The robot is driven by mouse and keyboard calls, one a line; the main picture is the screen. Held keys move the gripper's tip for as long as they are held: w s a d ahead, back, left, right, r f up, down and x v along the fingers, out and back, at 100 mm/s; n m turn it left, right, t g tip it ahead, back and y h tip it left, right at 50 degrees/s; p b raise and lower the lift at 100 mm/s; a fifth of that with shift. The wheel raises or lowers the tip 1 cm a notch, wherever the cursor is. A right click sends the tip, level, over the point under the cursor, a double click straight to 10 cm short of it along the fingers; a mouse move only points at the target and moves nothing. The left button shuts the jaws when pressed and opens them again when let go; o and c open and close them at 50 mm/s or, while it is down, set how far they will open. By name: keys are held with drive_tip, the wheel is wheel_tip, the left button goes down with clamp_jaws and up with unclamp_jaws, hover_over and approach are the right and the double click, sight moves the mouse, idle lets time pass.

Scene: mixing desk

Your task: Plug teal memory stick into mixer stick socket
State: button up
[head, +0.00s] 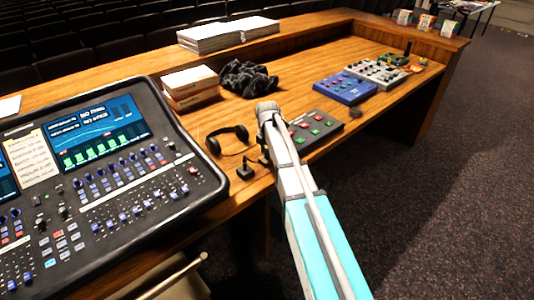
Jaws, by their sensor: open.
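The mixer (130,190) is a large black console at the left of the wooden desk, with lit screens, faders and knobs. A small red part (192,170) sits on its right end; I cannot tell whether it belongs to the stick socket. I cannot make out the teal memory stick. My arm reaches up from the bottom, and its wrist is above the desk right of the mixer. My gripper (264,157) hangs below the wrist, open, small, dark and partly hidden by the arm. A small dark object (245,171) stands on the desk just left of it.
Headphones (229,138) lie between mixer and arm. Behind are a box stack (190,86), a dark cloth heap (247,77) and papers (228,35). A button box (315,128), blue box (345,88) and grey box (377,73) lie right. The desk's front edge is close.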

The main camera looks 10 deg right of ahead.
idle(0.4)
clamp_jaws()
drive_tip(key=shift+r+p, duration=0.35)
drive_tip(key=shift+r+p, duration=0.35)
drive_tip(key=shift+p, duration=0.05)
drive_tip(key=shift+r+p, duration=0.35)
drive_tip(key=shift+r+p, duration=1.75)
drive_tip(key=shift+r, duration=0.2)
